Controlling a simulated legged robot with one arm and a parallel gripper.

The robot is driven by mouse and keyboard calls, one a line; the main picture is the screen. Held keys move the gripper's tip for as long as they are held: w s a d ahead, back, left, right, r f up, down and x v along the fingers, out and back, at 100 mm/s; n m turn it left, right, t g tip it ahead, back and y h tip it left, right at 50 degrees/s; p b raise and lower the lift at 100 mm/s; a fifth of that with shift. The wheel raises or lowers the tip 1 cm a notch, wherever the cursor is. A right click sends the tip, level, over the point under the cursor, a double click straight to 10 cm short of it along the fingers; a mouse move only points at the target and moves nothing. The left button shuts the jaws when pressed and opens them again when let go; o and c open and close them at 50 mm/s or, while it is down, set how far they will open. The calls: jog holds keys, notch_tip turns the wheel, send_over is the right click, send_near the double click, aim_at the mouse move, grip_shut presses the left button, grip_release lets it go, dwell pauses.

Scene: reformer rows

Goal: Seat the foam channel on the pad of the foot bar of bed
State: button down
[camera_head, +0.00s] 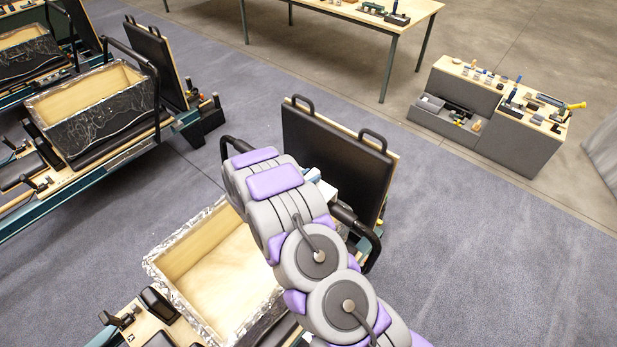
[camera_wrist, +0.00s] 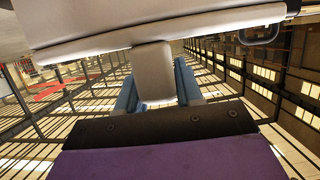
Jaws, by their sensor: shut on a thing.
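My gripper (camera_wrist: 156,92) has blue fingers shut on a pale grey-white block, which meets a wide pale body above it. I take this to be the foam channel (camera_wrist: 153,68). In the head view a white piece of it (camera_head: 327,191) shows beside a blue finger, mostly hidden behind my arm. The black foot bar (camera_head: 352,222) of the nearest bed arches behind my arm, close to the white piece. The arm hides its middle, so I cannot tell whether the channel touches the pad.
An open wooden box (camera_head: 182,283) wrapped in foil sits on the nearest bed. A black upright board (camera_head: 333,150) with two handles stands just beyond the bar. Another bed with a box (camera_head: 95,118) is at left. A grey stepped bench (camera_head: 490,125) holds tools; floor lies clear between.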

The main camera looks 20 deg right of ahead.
aim_at(329, 193)
jog(key=shift+d+p, duration=0.35)
jog(key=shift+d, duration=1.55)
dwell(0.7)
jog(key=shift+a, duration=0.65)
jog(key=shift+d, duration=0.15)
jog(key=shift+d+f, duration=0.2)
jog(key=shift+f, duration=0.25)
jog(key=shift+a+f, duration=0.25)
jog(key=shift+f, duration=0.1)
